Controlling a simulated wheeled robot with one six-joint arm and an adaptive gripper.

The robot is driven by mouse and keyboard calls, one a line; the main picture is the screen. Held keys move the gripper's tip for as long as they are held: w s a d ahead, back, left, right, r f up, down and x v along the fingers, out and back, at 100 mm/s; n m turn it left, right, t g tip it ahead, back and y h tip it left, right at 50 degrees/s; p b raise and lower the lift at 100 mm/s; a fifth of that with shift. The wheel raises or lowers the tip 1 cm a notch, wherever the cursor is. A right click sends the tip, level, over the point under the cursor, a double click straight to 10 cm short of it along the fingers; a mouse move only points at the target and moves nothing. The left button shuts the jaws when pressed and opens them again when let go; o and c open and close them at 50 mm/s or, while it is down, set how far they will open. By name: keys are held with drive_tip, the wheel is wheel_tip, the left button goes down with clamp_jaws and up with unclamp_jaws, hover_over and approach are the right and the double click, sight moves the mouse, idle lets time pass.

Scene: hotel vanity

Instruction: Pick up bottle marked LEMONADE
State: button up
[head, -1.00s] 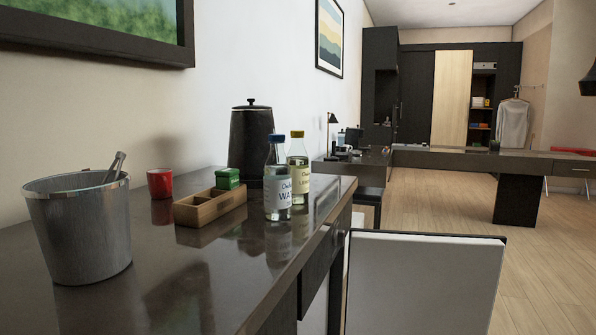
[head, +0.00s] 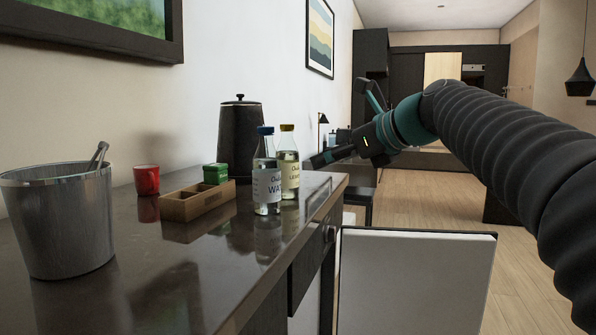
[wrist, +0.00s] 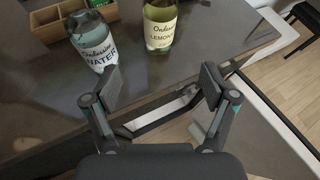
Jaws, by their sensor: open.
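The LEMONADE bottle (head: 288,168) has a yellow cap, a cream label and pale yellow contents. It stands upright on the dark counter, partly behind the water bottle (head: 266,180), which has a blue cap and a white label. In the wrist view the lemonade bottle (wrist: 159,24) is at the top middle, with the water bottle (wrist: 93,42) to its left. My gripper (head: 340,128) is to the right of the bottles. In the wrist view my gripper (wrist: 160,86) is open and empty, with the lemonade bottle beyond its fingers and the water bottle close by the left finger.
A wooden box (head: 196,203) with a green container (head: 216,174), a red mug (head: 147,180), a black kettle (head: 240,142) and an ice bucket (head: 60,225) stand on the counter (head: 175,290).

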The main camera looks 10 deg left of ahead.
sight(295, 164)
drive_tip(key=shift+m, duration=0.4)
drive_tip(key=x, duration=0.4)
drive_tip(key=r+x, duration=0.1)
drive_tip(key=x, duration=0.4)
drive_tip(key=b+x, duration=0.1)
drive_tip(key=x, duration=0.4)
drive_tip(key=shift+w+a+r, duration=0.25)
drive_tip(key=shift+a+r, duration=0.05)
drive_tip(key=shift+a, duration=0.15)
drive_tip(key=shift+y, duration=0.3)
drive_tip(key=c, duration=1.5)
drive_tip(key=shift+c, duration=0.4)
drive_tip(key=shift+r, duration=0.2)
